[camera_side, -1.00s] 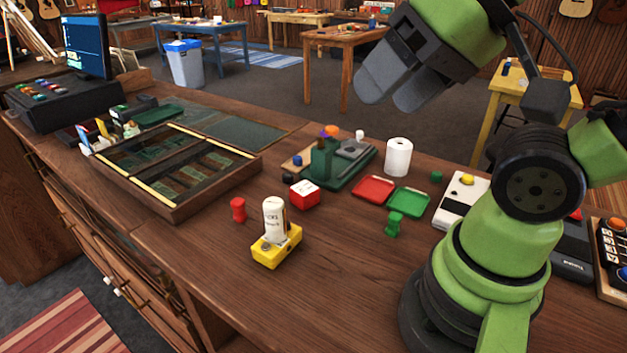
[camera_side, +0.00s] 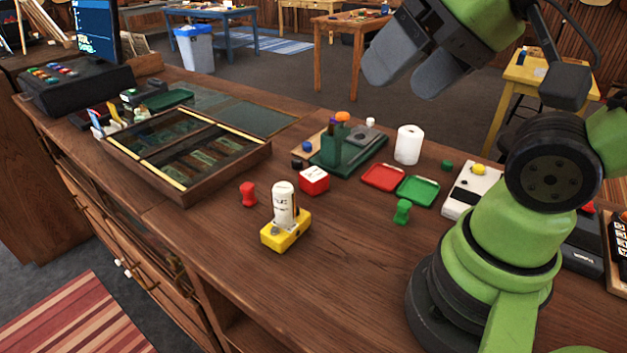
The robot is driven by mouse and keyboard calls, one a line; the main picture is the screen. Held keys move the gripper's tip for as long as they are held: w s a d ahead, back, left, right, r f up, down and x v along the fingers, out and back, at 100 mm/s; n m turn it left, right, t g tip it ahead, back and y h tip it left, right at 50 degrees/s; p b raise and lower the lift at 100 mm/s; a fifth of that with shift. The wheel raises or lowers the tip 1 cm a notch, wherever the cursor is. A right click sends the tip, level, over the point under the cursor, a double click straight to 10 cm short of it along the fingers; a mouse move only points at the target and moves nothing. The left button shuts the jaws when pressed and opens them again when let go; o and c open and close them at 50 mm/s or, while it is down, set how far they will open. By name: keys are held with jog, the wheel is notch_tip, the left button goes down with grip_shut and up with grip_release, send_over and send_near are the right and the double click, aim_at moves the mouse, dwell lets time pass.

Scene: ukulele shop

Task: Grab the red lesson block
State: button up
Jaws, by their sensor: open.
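The red block (camera_side: 314,182) with a white marked top sits on the wooden counter (camera_side: 350,265), left of the red tray. My gripper (camera_side: 403,78) is raised high at the top of the side view, above and to the right of the block in the picture. Its two grey fingers are apart with nothing between them. The gripper is well clear of the block, and nothing hides the block's top or near faces.
A small red peg-shaped piece (camera_side: 248,194) and a yellow base with a white bottle (camera_side: 285,230) stand near the block. A dark green stand (camera_side: 330,150) is close behind. Red (camera_side: 383,178) and green (camera_side: 417,190) trays lie right. A partitioned wooden case (camera_side: 185,197) lies left.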

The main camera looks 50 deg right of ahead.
jog(key=n+g+h, duration=0.1)
jog(key=g+h, duration=0.1)
jog(key=g, duration=0.4)
send_over(314, 174)
jog(key=s, duration=0.1)
jog(key=f, duration=2.4)
jog(key=shift+d+f, duration=0.2)
jog(key=shift+f, duration=0.15)
jog(key=shift+t, duration=0.3)
jog(key=shift+w+a+f, duration=0.1)
jog(key=shift+w+f, duration=0.1)
jog(key=shift+f, duration=0.8)
jog(key=shift+w+f, duration=0.15)
jog(key=shift+f, duration=0.9)
jog(key=shift+w+a+f, duration=0.1)
jog(key=shift+w+f, duration=0.1)
jog(key=shift+f, duration=0.8)
jog(key=c, duration=1)
